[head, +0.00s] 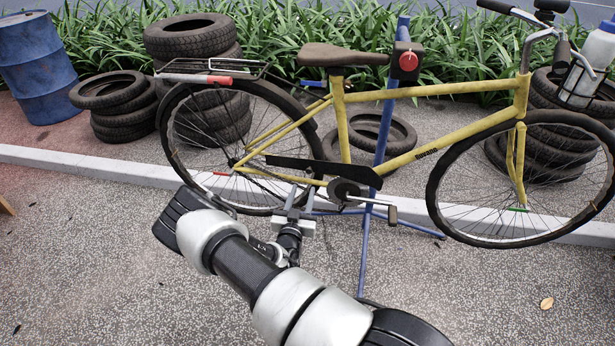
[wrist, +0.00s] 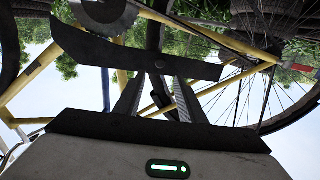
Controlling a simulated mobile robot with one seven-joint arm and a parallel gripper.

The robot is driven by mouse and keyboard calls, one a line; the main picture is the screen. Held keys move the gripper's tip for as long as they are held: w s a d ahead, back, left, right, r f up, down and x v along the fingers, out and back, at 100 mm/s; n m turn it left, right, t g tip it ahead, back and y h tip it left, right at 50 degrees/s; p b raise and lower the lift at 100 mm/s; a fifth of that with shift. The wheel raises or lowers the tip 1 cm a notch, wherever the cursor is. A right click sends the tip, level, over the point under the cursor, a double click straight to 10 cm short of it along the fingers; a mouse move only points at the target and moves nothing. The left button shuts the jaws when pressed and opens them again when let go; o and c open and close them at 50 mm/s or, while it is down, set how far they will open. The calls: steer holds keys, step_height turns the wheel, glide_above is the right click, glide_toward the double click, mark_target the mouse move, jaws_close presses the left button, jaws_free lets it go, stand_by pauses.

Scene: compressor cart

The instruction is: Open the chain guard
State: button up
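The chain guard (head: 322,170) is a long black plate on the yellow bicycle (head: 428,148). It runs from near the rear wheel to the crank, with its right end lower. It also shows in the wrist view (wrist: 120,55) as a dark plate across the picture, just beyond my fingertips. My gripper (head: 297,194) is just below the guard's left half in the head view. Its two fingers (wrist: 158,82) stand apart with empty space between them, so it is open. Whether the tips touch the guard, I cannot tell.
A blue repair stand (head: 367,235) holds the bicycle, its legs spread on the ground. The crank and pedal (head: 392,214) are right of my gripper, the rear wheel (head: 180,150) to its left. Tyres (head: 118,127) and a blue barrel (head: 38,75) stand behind. The front pavement is clear.

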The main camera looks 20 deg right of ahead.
mark_target(309, 171)
steer(key=b+x, duration=0.1)
steer(key=x, duration=0.8)
steer(key=shift+w+d, duration=0.2)
steer(key=shift+w, duration=0.1)
steer(key=shift+c, duration=0.5)
jaws_close()
